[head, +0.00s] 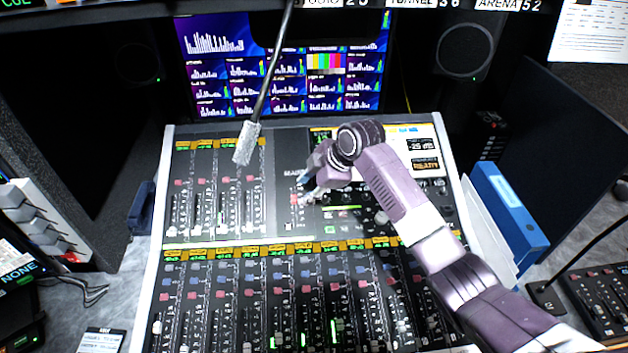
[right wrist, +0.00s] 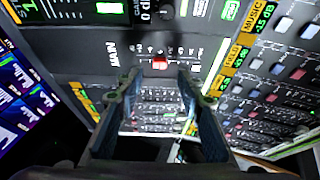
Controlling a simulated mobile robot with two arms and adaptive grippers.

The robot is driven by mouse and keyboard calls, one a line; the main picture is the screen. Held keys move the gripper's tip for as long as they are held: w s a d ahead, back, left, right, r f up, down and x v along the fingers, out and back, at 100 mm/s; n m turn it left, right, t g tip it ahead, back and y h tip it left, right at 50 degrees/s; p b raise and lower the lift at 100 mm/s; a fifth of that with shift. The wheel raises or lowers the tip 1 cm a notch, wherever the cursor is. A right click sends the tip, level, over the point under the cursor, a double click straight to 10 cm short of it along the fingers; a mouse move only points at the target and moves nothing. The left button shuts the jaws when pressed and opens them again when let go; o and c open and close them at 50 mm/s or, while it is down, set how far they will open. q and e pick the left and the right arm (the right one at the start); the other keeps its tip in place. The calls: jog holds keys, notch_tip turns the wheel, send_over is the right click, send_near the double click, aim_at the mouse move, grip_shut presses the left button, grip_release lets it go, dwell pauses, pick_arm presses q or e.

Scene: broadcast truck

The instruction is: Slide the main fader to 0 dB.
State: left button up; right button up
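The main fader's red cap (head: 296,198) sits in the MAIN strip in the middle of the grey mixing console (head: 225,243). In the right wrist view the red cap (right wrist: 160,62) shows beside the MAIN lettering, with small scale marks along its slot; I cannot read its exact value. My right gripper (head: 312,190) is just right of the cap in the head view. In the right wrist view its two fingers (right wrist: 157,88) are apart and empty, with the cap framed between and beyond their tips. Contact with the cap cannot be made out. My left gripper is not in view.
Channel faders (head: 215,222) fill the upper left bank, and more (head: 290,300) line the front. A gooseneck microphone (head: 247,143) hangs over the console. A monitor (head: 285,65) stands behind.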

jog(key=v, duration=0.5)
jog(key=shift+s+r, duration=0.1)
jog(key=shift+r, duration=0.1)
jog(key=shift+f, duration=0.1)
